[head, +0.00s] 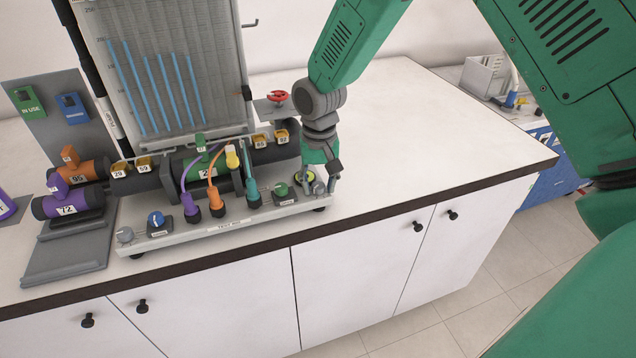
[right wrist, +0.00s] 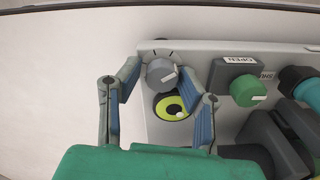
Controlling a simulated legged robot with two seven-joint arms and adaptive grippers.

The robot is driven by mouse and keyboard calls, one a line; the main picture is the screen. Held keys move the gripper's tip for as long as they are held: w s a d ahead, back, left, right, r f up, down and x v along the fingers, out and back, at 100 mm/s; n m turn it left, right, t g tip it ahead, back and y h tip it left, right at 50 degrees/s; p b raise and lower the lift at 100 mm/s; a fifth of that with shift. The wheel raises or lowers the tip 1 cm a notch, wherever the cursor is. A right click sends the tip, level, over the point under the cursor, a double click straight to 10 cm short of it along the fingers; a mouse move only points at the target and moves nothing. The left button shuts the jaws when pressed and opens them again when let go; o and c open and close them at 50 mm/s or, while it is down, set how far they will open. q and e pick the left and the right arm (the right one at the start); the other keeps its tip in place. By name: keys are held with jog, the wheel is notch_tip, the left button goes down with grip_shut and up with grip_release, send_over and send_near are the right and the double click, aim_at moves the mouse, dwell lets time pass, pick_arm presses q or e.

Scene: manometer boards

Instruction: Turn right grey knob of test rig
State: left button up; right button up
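The test rig (head: 228,225) stands along the front of the white counter. Its right grey knob (head: 319,188) sits at the right end of the base, partly hidden by my gripper in the head view. In the right wrist view this grey knob (right wrist: 160,74) shows a white pointer line and tick marks around it. My right gripper (head: 325,178) is at that end of the rig, pointing down. Contact cannot be told. My left gripper is out of view.
A green knob (head: 281,189) is just left of the grey knob, and a yellow-green round gauge (right wrist: 170,107) is beside it. Coloured hoses (head: 213,195) stand farther left. A red valve handle (head: 277,97) is behind. The counter (head: 430,130) to the right is clear.

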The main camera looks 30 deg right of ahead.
jog(key=shift+a, duration=0.1)
grip_shut()
jog(key=shift+r+n+p, duration=0.15)
jog(key=shift+n+p, duration=0.9)
jog(key=shift+n, duration=0.15)
jog(key=n+p, duration=0.2)
jog(key=n, duration=0.1)
jog(key=shift+w+n, duration=0.1)
jog(key=shift+n, duration=0.2)
jog(key=n+p, duration=0.2)
jog(key=n, duration=0.2)
jog(key=shift+n, duration=0.3)
jog(key=shift+n+p, duration=0.65)
jog(key=shift+n, duration=1.45)
jog(key=shift+w, duration=0.1)
